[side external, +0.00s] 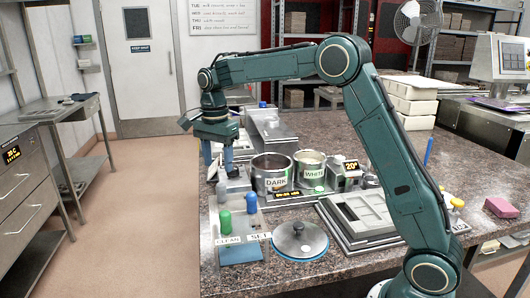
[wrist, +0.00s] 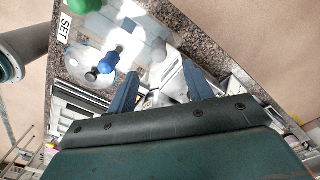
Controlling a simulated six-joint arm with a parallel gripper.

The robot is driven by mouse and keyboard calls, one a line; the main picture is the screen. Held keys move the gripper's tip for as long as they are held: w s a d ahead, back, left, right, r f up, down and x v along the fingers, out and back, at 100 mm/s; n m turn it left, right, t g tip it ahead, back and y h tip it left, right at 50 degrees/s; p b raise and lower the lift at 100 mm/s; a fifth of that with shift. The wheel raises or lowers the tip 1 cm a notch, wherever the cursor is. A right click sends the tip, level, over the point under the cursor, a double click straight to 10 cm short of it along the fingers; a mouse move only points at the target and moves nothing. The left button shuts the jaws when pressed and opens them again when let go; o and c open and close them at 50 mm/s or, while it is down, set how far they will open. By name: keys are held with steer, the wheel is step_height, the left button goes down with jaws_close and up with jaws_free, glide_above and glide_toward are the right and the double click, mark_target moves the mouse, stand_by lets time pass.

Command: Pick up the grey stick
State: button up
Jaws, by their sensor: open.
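A grey stick (side external: 221,191) stands upright at the far end of a blue-grey tray near the table's left edge in the side view. In the wrist view, a pale grey piece that looks like the grey stick (wrist: 158,49) lies just beyond the fingertips. My gripper (side external: 217,167) points down above and slightly behind the grey stick in the side view. Its two blue fingers are apart in the wrist view (wrist: 160,70), with nothing held between them. A blue stick (side external: 251,202) and a green stick (side external: 225,222) stand nearby.
The tray (side external: 240,251) carries CLEAN and SET labels. A round lid (side external: 300,241) lies right of it. Pots marked DARK (side external: 272,182) and WHITE (side external: 311,174) stand close right of my gripper. A grey mould (side external: 360,216) lies farther right.

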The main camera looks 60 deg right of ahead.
mark_target(221, 183)
steer(key=shift+f, duration=1.75)
steer(key=shift+s+f, duration=0.1)
steer(key=shift+f, duration=2.45)
steer(key=c, duration=1.1)
